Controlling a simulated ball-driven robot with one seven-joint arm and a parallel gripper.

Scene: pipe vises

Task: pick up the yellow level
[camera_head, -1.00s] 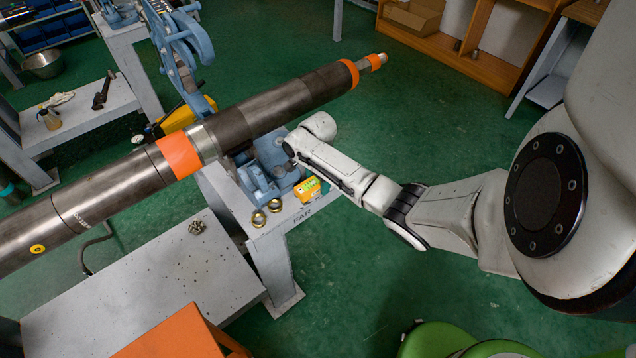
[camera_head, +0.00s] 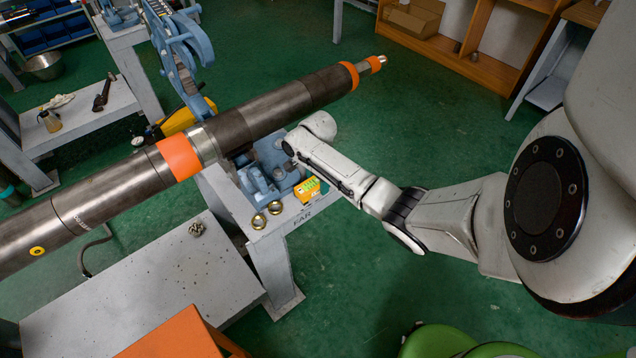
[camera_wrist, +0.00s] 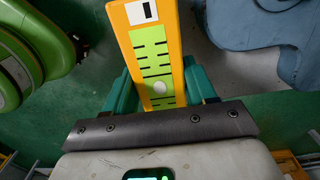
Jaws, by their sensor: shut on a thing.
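The yellow level (camera_wrist: 170,35) is a long yellow-orange bar with a lime green face, black marks and a pale round spot. It fills the top middle of the wrist view, running away from my gripper (camera_wrist: 158,92). My gripper's teal fingers lie one on each side of it, shut on its near part. In the head view, a small yellow and green piece (camera_head: 308,190) shows below my forearm at the vise table's edge; it looks like the level. I cannot tell whether the level touches the table.
A long dark pipe (camera_head: 270,108) with orange bands crosses above the table (camera_head: 272,243) marked FAR. A blue vise (camera_head: 270,160) stands close to my gripper. Two brass rings (camera_head: 267,214) lie near the table edge. Green floor (camera_head: 400,290) is open at the right.

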